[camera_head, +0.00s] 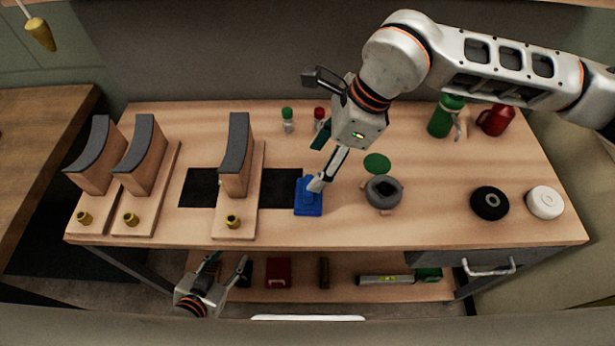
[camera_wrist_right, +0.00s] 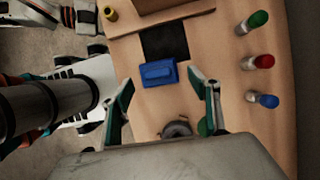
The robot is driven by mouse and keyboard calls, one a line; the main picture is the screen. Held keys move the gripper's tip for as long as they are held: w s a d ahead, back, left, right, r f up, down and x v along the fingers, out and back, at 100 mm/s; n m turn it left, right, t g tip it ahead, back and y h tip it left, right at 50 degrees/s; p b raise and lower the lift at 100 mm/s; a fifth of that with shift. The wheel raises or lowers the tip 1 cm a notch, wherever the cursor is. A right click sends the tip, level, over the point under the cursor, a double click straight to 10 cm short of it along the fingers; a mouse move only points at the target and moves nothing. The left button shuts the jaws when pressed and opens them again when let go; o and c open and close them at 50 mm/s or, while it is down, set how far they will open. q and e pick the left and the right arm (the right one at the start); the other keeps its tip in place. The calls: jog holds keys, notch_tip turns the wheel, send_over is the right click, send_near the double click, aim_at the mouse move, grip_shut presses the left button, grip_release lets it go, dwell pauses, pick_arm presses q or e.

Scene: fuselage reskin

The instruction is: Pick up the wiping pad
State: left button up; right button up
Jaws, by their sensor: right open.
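The wiping pad, a blue block with a raised blue grip (camera_head: 308,203), lies on the workbench at the right end of a black patch. In the right wrist view the pad (camera_wrist_right: 158,73) lies ahead, between the lines of the two fingers. My right gripper (camera_head: 320,165) is open and empty above the pad, and one finger hides part of it in the head view. I cannot tell whether that finger touches it. My left gripper (camera_head: 228,263) is open and empty, low in front of the workbench's front edge.
A grey round pot (camera_head: 383,192) stands close right of the pad. A wooden stand with a dark curved top (camera_head: 236,155) is to the left. Small capped bottles (camera_head: 288,120) and a green bottle (camera_head: 446,115) stand behind.

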aim_at(309, 192)
jog(key=shift+s+x, duration=0.2)
jog(key=shift+x, duration=1)
jog(key=f, duration=0.4)
jog(key=shift+s+a+f, duration=0.15)
jog(key=shift+s+a, duration=0.1)
jog(key=shift+a, duration=0.1)
jog(key=shift+w+a+f, duration=0.1)
jog(key=shift+a+f, duration=0.1)
jog(key=shift+f, duration=0.25)
jog(key=c, duration=1.2)
